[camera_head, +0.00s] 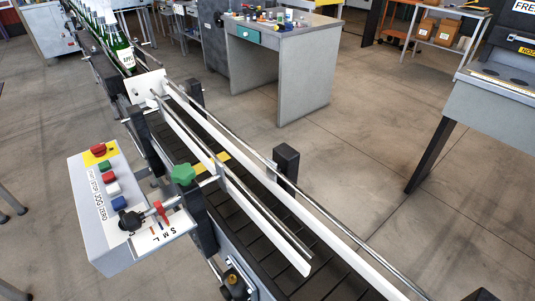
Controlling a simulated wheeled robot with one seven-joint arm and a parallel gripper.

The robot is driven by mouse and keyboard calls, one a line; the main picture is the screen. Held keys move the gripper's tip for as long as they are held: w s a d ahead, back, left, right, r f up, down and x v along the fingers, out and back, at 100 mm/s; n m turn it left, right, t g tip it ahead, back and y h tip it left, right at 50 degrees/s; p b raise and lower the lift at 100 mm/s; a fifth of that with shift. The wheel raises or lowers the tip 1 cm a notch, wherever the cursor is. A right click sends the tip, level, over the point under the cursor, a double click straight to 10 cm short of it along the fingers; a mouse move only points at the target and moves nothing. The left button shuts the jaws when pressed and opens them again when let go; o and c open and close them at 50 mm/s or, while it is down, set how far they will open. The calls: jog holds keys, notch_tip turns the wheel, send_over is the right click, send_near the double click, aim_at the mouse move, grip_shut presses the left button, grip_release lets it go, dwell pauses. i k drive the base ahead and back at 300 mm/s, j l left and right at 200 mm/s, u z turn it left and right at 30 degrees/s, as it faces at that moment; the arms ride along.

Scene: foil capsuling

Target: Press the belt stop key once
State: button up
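A pale grey control box (85,207) stands at the left, beside the near part of the belt. Printed words run along the row; ZERO and JOG can be read, and the red key appears to be the stop key. A red mushroom button (98,150) on a yellow plate sits above the row. My gripper is not in view.
A black knob (130,221) and a red pointer (161,212) sit by an S M L scale, with a green knob (183,174) close by. The conveyor belt (245,200) has metal guide rails. Green bottles (122,52) stand at its far end. Grey workbenches stand behind.

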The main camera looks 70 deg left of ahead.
aim_at(108, 178)
jog(key=l+u, duration=0.1)
jog(key=u, duration=1.55)
jog(key=i+j+u, duration=0.1)
jog(key=u, duration=0.95)
